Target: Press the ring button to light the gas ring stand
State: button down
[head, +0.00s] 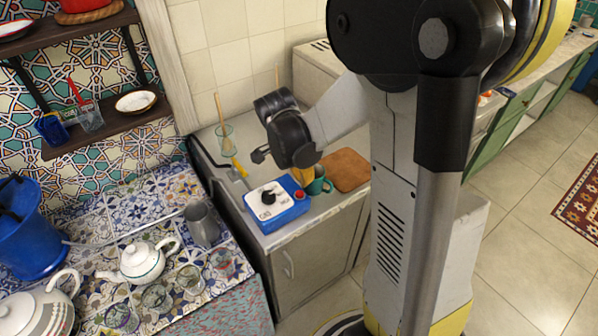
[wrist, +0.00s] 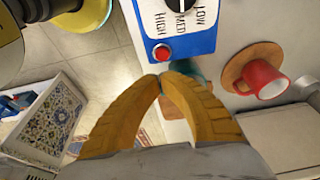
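A blue control box (head: 285,216) with a white top face, a black knob and a red button (head: 299,195) stands on the counter. In the wrist view the box (wrist: 200,42) shows LOW, MED and HIGH around the knob, and the red button (wrist: 161,53) is near its lower left corner. My gripper (wrist: 161,77) has its yellow fingers shut, tips together and empty. The tips appear just below the button in the wrist view; contact is not visible. In the head view my gripper (head: 303,174) is beside the button, partly hidden. I cannot pick out the gas ring stand.
A teal mug (head: 319,184) stands right by the box and my fingers. A tiled table at left holds a white teapot (head: 142,261), grey jug (head: 203,224) and several glasses.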

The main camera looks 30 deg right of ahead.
aim_at(306, 195)
jog(key=shift+f+b, duration=0.7)
jog(key=shift+f, duration=1.6)
